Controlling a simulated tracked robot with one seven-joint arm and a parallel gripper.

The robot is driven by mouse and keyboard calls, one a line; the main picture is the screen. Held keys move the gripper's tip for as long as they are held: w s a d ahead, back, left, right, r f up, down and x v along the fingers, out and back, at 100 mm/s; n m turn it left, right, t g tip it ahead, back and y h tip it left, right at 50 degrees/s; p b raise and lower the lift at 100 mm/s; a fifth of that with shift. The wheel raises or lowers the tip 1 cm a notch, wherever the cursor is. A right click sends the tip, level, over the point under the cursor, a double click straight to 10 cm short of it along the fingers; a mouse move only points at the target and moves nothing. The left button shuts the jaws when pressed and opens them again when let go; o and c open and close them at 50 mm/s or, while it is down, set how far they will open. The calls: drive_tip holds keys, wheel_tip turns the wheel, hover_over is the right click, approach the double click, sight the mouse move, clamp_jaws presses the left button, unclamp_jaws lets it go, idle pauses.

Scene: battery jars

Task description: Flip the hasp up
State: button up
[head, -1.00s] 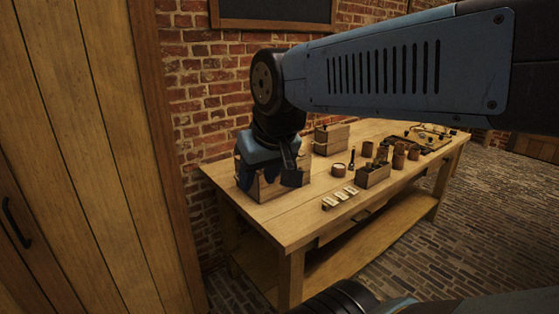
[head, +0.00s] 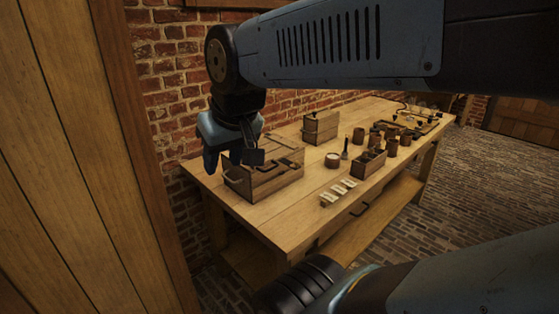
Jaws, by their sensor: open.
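A wooden box (head: 277,181) with dark metal bands stands near the left end of the workbench. A handle (head: 233,181) shows on its left side. The hasp is too small to make out in this view. My gripper (head: 232,160) points down beside the upper left corner of the box, with its jaws open and nothing between them. It covers part of the box's lid and left side. I cannot tell whether it touches the box.
A smaller wooden box (head: 320,127) stands behind. An open divided crate (head: 369,164), a white-topped jar (head: 332,160), pale cards (head: 338,193) and several brown jars stand to the right. The front left of the workbench (head: 260,225) is clear.

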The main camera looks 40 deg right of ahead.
drive_tip(key=w+d+f+m+g+y, duration=0.4)
drive_tip(key=w+f+m, duration=0.1)
drive_tip(key=f+m, duration=0.25)
drive_tip(key=m+t+y, duration=0.2)
drive_tip(key=m+t, duration=1.3)
drive_tip(key=m, duration=0.9)
approach(297, 162)
drive_tip(key=x, duration=1)
drive_tip(key=shift+w+d+f, duration=0.1)
drive_tip(key=shift+w+d, duration=0.05)
drive_tip(key=shift+c, duration=0.3)
clamp_jaws()
